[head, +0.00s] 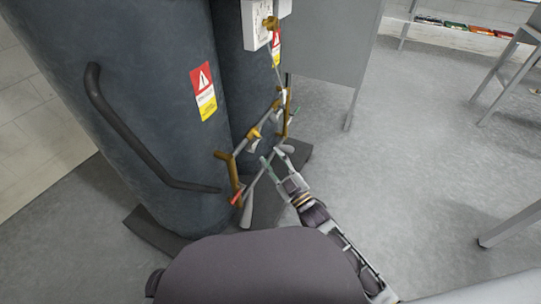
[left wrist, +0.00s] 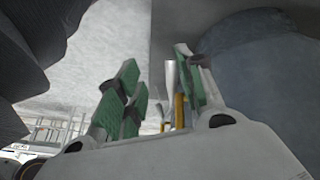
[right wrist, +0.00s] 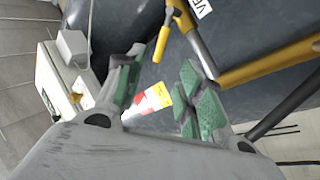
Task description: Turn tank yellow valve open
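The tall blue-grey tank (head: 160,110) stands at the left of the head view, with yellow and grey pipework at its lower right side. A small yellow valve handle (head: 254,134) shows on this pipework. In the right wrist view, a yellow handle (right wrist: 162,42) lies just beyond the fingers, beside a thicker yellow pipe (right wrist: 265,66). My right gripper (head: 273,158) is close to the pipework, with green-padded fingers apart and nothing seen between them (right wrist: 160,88). My left gripper (left wrist: 162,85) shows open and empty in its wrist view; I cannot make it out in the head view.
A red and yellow warning label (head: 203,92) is on the tank. A dark curved pipe (head: 125,130) runs down its front. A white box (head: 258,22) is above the pipework. A grey panel (head: 325,45) stands behind. The floor (head: 420,140) to the right is largely clear.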

